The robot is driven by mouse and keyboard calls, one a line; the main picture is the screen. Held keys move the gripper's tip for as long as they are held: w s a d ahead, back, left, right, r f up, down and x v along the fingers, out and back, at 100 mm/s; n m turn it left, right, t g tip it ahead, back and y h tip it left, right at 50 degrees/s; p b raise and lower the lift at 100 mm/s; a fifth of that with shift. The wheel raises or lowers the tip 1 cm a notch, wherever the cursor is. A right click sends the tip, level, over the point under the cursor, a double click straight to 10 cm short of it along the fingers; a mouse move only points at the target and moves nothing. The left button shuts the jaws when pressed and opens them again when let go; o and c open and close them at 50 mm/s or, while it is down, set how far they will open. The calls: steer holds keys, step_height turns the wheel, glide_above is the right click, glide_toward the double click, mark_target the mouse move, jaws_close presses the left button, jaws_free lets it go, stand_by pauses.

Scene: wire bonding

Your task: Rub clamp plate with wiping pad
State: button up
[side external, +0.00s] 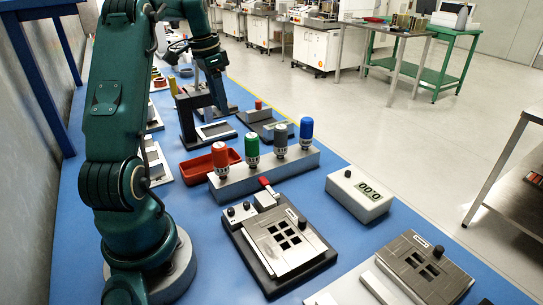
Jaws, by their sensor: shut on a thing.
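A grey metal plate with several square windows (283,244), which looks like the clamp plate, lies flat on a dark fixture base at the front centre. A similar, darker plate with windows (425,268) sits on a light block at the front right; I cannot tell for certain which one the task means. My gripper (217,97) is at the far end of the blue bench, well behind both plates and apart from them. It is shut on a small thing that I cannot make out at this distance. I cannot identify the wiping pad in this view.
A grey rack holds red, green, grey and blue-capped bottles (306,133) between my gripper and the plates. A red tray (209,166) is to its left. A white box with a display (359,194) stands at right. A dark stand (187,118) is beside my gripper.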

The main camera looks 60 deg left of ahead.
step_height(320, 180, up, 4)
steer(key=shift+f, duration=0.15)
steer(key=w+d+m, duration=0.3)
steer(key=d+m, duration=0.4)
steer(key=d, duration=0.4)
steer(key=m+g+h, duration=0.1)
steer(key=m+g, duration=0.2)
steer(key=m, duration=1.7)
glide_above(264, 246)
steer(key=shift+a+f, duration=0.15)
steer(key=shift+f, duration=6.35)
steer(key=shift+w+d, duration=0.15)
steer(key=shift+d, duration=0.25)
steer(key=shift+c, duration=0.5)
steer(key=shift+d, duration=1.55)
steer(key=shift+a, duration=2)
step_height(264, 246, up, 8)
